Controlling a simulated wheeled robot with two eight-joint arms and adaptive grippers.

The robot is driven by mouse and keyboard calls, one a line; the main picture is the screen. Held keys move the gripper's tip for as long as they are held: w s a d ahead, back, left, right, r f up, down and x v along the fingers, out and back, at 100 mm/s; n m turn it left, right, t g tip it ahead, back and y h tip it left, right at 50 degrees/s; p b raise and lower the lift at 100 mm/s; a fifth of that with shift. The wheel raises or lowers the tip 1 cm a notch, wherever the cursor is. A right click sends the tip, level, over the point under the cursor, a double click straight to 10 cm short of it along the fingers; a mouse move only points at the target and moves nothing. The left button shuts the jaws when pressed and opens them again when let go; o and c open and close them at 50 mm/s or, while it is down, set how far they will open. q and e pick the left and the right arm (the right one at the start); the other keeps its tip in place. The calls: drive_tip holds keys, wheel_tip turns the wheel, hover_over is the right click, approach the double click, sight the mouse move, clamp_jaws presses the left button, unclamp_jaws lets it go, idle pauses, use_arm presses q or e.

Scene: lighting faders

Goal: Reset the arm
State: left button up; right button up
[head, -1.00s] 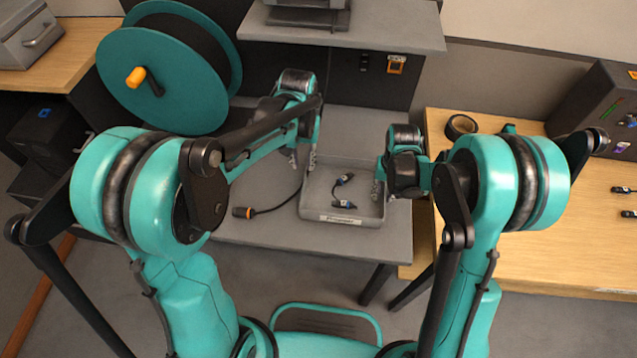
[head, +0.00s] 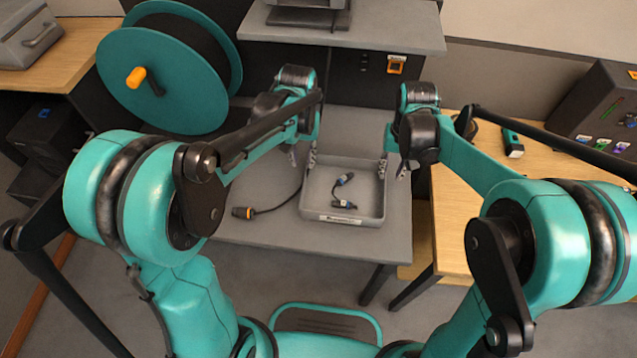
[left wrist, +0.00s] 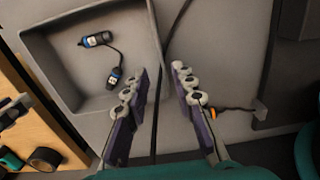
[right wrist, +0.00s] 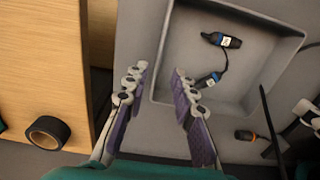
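My left gripper (head: 302,160) is open and empty above the left rim of the grey tray (head: 340,216). In the left wrist view its fingers (left wrist: 158,92) stand apart with a dark cable behind the gap. My right gripper (head: 395,170) is open and empty over the tray's right rim. In the right wrist view its fingers (right wrist: 159,84) are apart, with bare table and the tray's edge beneath. Both arms reach forward over the grey table.
A short cable with two dark-and-blue connectors (head: 343,190) lies in the tray. An orange-ringed connector (head: 243,212) on a cable lies left of it. A teal cable reel (head: 160,80) stands at the left. The wooden desk (head: 490,235) at the right has bare room.

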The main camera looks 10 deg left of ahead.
idle(0.4)
